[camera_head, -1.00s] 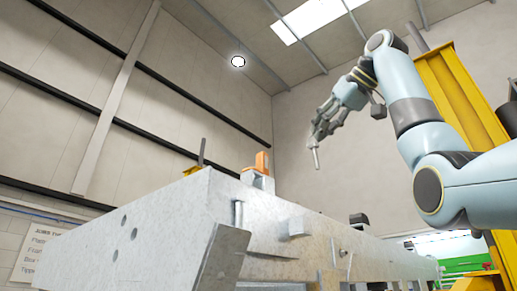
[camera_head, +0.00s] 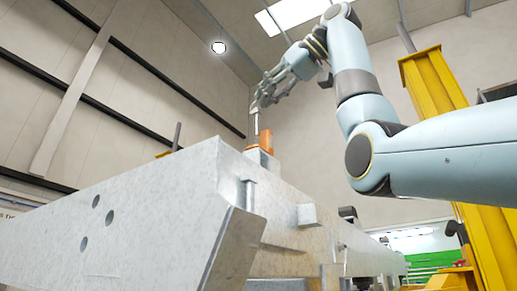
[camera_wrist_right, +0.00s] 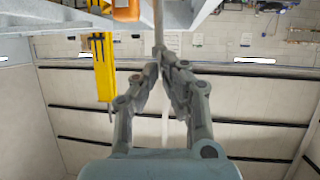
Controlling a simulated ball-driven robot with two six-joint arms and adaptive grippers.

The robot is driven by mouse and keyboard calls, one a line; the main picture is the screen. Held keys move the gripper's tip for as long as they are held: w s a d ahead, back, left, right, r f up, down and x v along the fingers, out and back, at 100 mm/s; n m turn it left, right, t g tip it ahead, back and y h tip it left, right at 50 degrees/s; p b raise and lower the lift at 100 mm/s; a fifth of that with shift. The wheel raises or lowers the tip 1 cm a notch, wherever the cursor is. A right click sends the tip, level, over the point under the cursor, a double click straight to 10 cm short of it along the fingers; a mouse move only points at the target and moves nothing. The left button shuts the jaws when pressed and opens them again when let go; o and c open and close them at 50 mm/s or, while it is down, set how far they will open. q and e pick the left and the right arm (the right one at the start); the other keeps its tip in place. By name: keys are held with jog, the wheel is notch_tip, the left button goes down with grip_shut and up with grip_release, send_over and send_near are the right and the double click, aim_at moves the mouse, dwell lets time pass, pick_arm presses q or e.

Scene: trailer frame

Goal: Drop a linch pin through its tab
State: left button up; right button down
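My right gripper (camera_head: 264,98) is shut on a slim silver linch pin (camera_head: 256,124), which hangs down from its fingertips. In the head view the pin's lower part lines up with the left side of an orange block on the frame; I cannot tell the gap in depth. In the right wrist view the fingers (camera_wrist_right: 165,62) close on the linch pin (camera_wrist_right: 158,28), which points up the picture towards the frame. A tab-like plate (camera_head: 306,214) juts from the frame's side, and a vertical rod (camera_head: 248,194) stands at its near corner. Which tab takes the pin is not clear. My left gripper is not in view.
The large grey trailer frame (camera_head: 160,210) fills the lower middle. An orange block (camera_head: 266,140) sits on it; it also shows in the wrist view (camera_wrist_right: 126,10). A yellow post (camera_head: 436,78) stands right, behind my right arm. The air above the frame's left part is clear.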

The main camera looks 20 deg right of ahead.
aim_at(258, 120)
pick_arm(q)
jog(key=b, duration=0.1)
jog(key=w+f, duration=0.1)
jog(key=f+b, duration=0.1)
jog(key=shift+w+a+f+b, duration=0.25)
jog(key=shift+b, duration=0.05)
pick_arm(e)
jog(key=f, duration=0.2)
jog(key=f+g+y, duration=0.1)
jog(key=shift+w+d+f+n, duration=0.1)
jog(key=shift+d+f+n, duration=0.1)
jog(key=shift+f+n, duration=0.2)
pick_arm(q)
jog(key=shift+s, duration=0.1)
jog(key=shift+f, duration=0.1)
pick_arm(e)
jog(key=shift+f+b, duration=2.55)
jog(key=shift+f, duration=0.3)
jog(key=c, duration=1.4)
grip_release()
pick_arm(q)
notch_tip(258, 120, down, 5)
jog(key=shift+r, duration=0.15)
pick_arm(e)
jog(key=shift+r, duration=0.1)
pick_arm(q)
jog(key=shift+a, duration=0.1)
